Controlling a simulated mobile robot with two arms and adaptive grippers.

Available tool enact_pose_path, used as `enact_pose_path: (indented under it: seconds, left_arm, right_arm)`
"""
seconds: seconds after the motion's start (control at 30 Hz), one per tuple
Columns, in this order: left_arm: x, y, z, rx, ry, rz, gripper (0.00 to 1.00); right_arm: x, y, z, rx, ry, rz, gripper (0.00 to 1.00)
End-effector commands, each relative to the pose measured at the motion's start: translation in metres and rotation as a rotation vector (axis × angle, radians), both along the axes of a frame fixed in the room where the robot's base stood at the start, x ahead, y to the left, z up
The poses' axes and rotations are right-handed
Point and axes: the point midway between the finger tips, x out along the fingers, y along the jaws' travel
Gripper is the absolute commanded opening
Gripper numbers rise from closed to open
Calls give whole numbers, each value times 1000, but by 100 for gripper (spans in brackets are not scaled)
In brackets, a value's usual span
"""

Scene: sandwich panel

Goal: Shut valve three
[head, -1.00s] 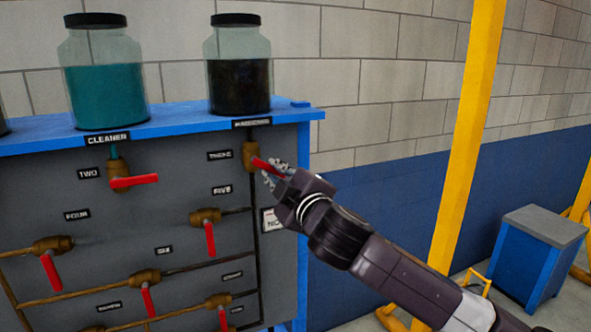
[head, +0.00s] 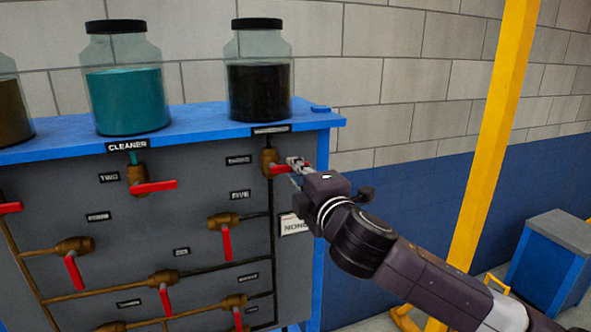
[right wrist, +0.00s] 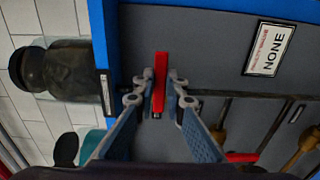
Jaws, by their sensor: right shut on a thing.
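Valve three (head: 268,162) is a brass valve with a red handle, at the upper right of the grey panel, below the dark jar and beside the "THREE" label (head: 238,160). Its red handle (head: 281,170) points right, about level, across the vertical pipe. My right gripper (head: 296,166) is shut on this handle near its outer end and hides part of it. In the right wrist view the red handle (right wrist: 160,82) lies between the two fingertips. My left gripper is not in view.
Valve two (head: 138,182), with a level red handle, sits to the left. Valve five (head: 224,222) is below, its handle hanging down. Glass jars, including the teal cleaner jar (head: 126,90), stand on the blue shelf (head: 200,132). A yellow post (head: 497,140) rises at the right.

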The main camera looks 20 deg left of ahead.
Motion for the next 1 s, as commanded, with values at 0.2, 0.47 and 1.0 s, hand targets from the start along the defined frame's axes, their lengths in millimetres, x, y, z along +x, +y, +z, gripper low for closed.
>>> enact_pose_path:
  seconds: [0.2,0.47,1.0]
  left_arm:
    - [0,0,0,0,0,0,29]
    - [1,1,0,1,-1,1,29]
    - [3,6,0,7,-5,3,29]
  right_arm:
    - [0,0,0,-11,-9,-1,0]
    - [0,0,0,-11,-9,0,20]
    - [-8,-5,0,-7,-6,1,29]
